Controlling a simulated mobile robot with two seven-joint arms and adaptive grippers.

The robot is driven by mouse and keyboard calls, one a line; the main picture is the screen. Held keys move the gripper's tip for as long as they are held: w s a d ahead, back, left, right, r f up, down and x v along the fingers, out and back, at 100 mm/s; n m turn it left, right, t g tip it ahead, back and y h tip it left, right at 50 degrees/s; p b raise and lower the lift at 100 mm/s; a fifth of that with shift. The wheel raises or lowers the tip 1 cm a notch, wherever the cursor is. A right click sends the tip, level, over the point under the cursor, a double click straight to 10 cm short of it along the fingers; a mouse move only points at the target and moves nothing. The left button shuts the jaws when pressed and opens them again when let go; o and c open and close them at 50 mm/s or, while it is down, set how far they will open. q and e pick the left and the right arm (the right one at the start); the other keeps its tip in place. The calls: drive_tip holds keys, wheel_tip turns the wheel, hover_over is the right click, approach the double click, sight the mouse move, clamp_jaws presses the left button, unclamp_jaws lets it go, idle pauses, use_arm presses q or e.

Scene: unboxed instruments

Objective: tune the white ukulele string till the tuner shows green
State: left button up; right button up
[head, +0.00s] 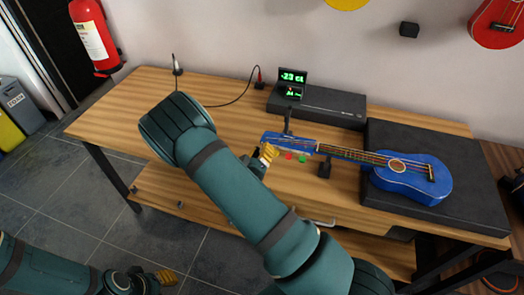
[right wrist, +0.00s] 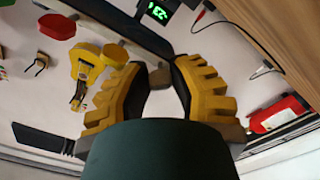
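A blue ukulele (head: 412,180) lies on the table with its neck pointing left. Red (head: 287,156) and green (head: 302,159) tuning pegs show beside its headstock; I cannot make out a white peg or single strings. The tuner display (head: 293,77) stands behind, with green characters that look like "-23"; it also shows in the right wrist view (right wrist: 158,12). My right gripper (head: 268,153) is at the headstock's left end. Its yellow fingers (right wrist: 160,72) are apart, with a grey-brown knob between them in view; contact is unclear. My left gripper (head: 166,277) is low at the left, away from the table.
A black case (head: 325,108) stands behind the neck. A dark mat (head: 470,205) lies under the ukulele body, and a small black support (head: 324,168) is by the neck. A cable (head: 235,102) runs across the back. The table's left part (head: 115,110) is clear.

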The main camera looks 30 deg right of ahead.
clamp_jaws()
drive_tip(key=n+p, duration=0.1)
drive_tip(key=n, duration=0.2)
drive_tip(key=shift+n+p, duration=0.35)
drive_tip(key=shift+n, duration=1.45)
drive_tip(key=o, duration=0.7)
unclamp_jaws()
drive_tip(key=shift+o, duration=0.2)
